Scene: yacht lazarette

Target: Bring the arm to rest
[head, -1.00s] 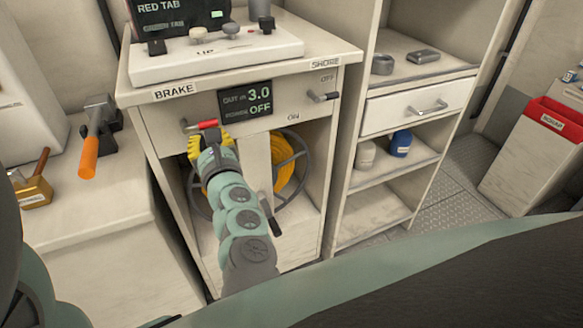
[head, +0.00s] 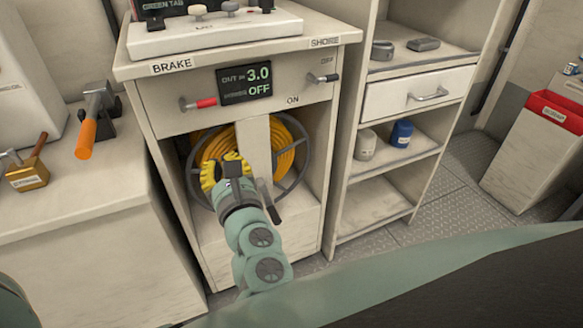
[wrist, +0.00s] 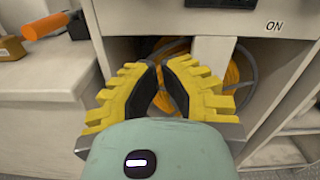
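My gripper (head: 226,160) has yellow ribbed fingers with dark pads. In the head view it hangs in front of the cabinet's open lower bay, below the brake lever with a red grip (head: 203,103), and is apart from it. In the wrist view my gripper (wrist: 160,63) has its fingertips close together, with nothing seen held between them. The arm reaches forward from the bottom of the head view. The cabinet's display (head: 245,83) reads 3.0 and OFF.
A coiled yellow hose or cable (head: 285,146) on a reel sits in the bay behind my gripper. An orange-handled tool (head: 88,133) lies on the left bench. Shelves with a drawer (head: 418,95) stand right. A red-rimmed bin (head: 558,112) is farther right.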

